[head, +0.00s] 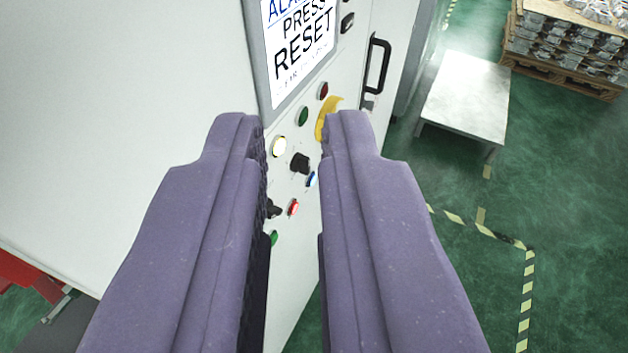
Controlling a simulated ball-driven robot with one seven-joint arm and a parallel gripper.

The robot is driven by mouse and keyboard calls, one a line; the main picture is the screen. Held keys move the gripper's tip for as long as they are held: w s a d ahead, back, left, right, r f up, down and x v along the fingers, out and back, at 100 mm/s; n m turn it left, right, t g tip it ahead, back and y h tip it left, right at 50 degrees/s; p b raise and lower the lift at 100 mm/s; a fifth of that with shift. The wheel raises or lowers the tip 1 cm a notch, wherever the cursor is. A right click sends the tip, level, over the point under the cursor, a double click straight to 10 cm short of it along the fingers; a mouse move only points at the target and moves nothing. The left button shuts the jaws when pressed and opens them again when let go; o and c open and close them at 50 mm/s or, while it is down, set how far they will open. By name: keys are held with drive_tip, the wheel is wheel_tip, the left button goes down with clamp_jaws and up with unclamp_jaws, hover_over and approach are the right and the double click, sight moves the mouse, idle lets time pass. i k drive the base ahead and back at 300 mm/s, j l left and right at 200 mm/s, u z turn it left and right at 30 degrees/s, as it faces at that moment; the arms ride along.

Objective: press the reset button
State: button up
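A control panel (290,260) on a pale machine cabinet shows between the fingers of my gripper (292,128), which is open and empty. Its screen (298,45) reads "PRESS RESET" under a cut-off line. Below it are a dark red button (323,90), a green button (302,116), a bright white button (279,146), a blue button (311,180), a red button (293,207) and a lower green button (273,239). No button label is readable, so I cannot tell which is reset. The fingers partly cover the panel; contact cannot be told.
Black knobs (300,163) stick out among the buttons. A yellow part (333,104) is partly behind the right finger. A black handle (377,66) stands right of the screen.

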sight(312, 179)
drive_tip(key=i+l+z, duration=0.2)
drive_tip(key=l+z, duration=0.2)
drive_tip(key=i+l+z, duration=0.25)
drive_tip(key=z, duration=0.15)
